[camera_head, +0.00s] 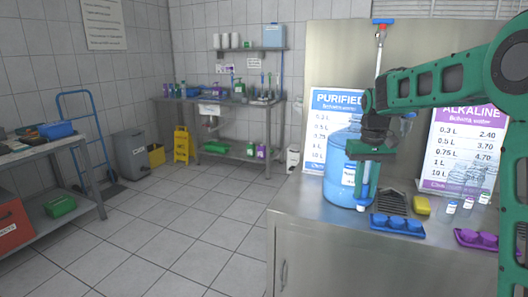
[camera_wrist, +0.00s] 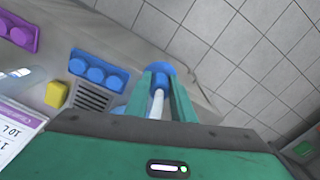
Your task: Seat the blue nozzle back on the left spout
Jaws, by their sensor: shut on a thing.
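My gripper (camera_head: 363,185) points down in front of the large blue water jug (camera_head: 340,160) on the steel counter. In the wrist view its two green fingers (camera_wrist: 163,80) are shut on a slim piece with a white shaft and a blue round end (camera_wrist: 160,68), which I take for the blue nozzle. A white pipe with a blue top and red part (camera_head: 381,40) rises behind my arm; the left spout itself cannot be made out.
On the counter (camera_head: 310,215) are a blue tray of cups (camera_head: 397,225), a dark grate (camera_head: 392,202), a yellow block (camera_head: 422,205), small capped bottles (camera_head: 467,207) and a purple tray (camera_head: 478,239). Purified (camera_head: 325,130) and alkaline (camera_head: 460,150) signs stand behind. The counter's front left is clear.

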